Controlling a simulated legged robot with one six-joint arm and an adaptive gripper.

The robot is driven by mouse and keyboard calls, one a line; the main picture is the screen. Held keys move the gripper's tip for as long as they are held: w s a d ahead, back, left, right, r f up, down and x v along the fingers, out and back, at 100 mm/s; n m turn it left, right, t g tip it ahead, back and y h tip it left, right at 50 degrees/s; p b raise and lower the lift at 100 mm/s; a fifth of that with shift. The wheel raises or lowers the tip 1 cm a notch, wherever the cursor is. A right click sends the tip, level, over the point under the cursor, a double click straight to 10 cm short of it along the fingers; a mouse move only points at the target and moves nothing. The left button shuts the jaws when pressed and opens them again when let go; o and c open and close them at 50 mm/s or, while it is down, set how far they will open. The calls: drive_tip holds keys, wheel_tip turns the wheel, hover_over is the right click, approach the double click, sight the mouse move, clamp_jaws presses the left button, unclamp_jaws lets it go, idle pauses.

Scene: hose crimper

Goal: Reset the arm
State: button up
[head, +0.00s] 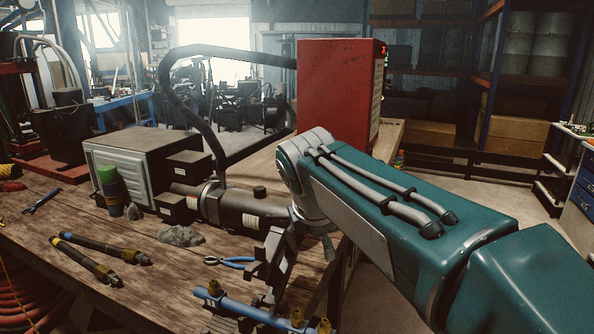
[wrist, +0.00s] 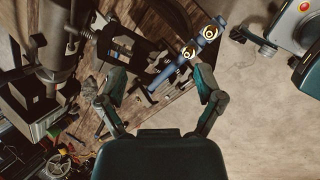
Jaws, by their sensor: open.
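My arm reaches in from the right in the head view, teal with grey hoses on top. My gripper (head: 270,272) hangs below the arm's end, over the front edge of the wooden bench. In the wrist view my gripper (wrist: 158,82) has its two fingers spread wide with nothing between them. A blue pipe with brass fittings (head: 240,304) lies at the bench's front edge, close to my gripper. It also shows in the wrist view (wrist: 182,58) beyond the fingertips. I cannot tell whether a finger touches the pipe.
Open concrete floor (head: 440,185) lies right of the bench. Shelves stand at the back.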

drive_tip(key=s+d+f+m, duration=0.6)
drive_tip(key=s+m, duration=0.4)
drive_tip(key=s+d+f+m+y, duration=0.1)
drive_tip(key=s+d+f+m, duration=0.5)
drive_tip(key=s+m, duration=0.5)
drive_tip(key=shift+f+y, duration=0.3)
drive_tip(key=shift+f, duration=0.05)
